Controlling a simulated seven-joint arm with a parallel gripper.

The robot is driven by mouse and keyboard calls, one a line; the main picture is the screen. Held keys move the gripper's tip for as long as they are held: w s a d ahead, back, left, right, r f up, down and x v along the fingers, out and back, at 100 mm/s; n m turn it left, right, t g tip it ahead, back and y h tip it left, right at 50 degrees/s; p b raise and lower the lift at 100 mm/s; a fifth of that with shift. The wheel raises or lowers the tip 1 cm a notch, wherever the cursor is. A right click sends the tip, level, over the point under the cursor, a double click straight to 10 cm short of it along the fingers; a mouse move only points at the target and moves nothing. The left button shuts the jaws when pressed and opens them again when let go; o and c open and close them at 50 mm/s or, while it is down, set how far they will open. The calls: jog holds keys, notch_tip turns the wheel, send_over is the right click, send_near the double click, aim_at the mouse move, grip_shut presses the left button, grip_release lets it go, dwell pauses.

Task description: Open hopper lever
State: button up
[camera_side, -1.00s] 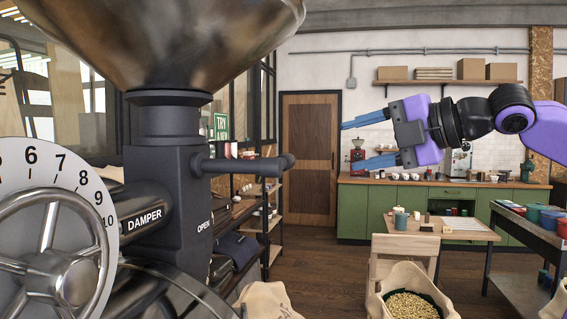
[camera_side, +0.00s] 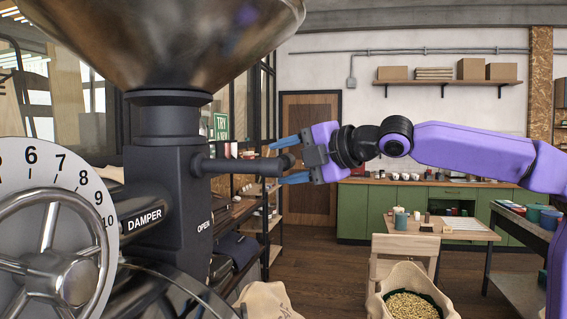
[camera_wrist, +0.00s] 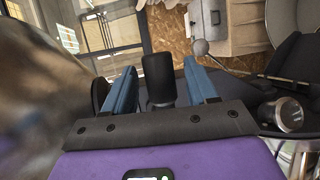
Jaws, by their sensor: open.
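The hopper lever (camera_side: 240,166) is a dark horizontal bar with a rounded end, sticking out to the right from the roaster's neck below the metal hopper (camera_side: 180,40). The word OPEN is printed on the neck under it. My gripper (camera_side: 284,161) is open at the lever's end, with one blue finger above and one below it in the side view. In the wrist view the lever's dark end (camera_wrist: 158,78) lies between the two blue fingers of my gripper (camera_wrist: 161,88), with a visible gap on both sides. I cannot tell whether either finger touches it.
The damper dial and wheel (camera_side: 60,270) are at the lower left. A sack of beans (camera_side: 410,304), a wooden chair (camera_side: 404,250) and a table (camera_side: 440,228) stand at the lower right. The space right of the lever, around my arm, looks clear.

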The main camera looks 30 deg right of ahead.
jog(key=shift+w+a+f, duration=0.15)
jog(key=shift+w+a, duration=0.05)
jog(key=shift+w, duration=0.3)
grip_shut()
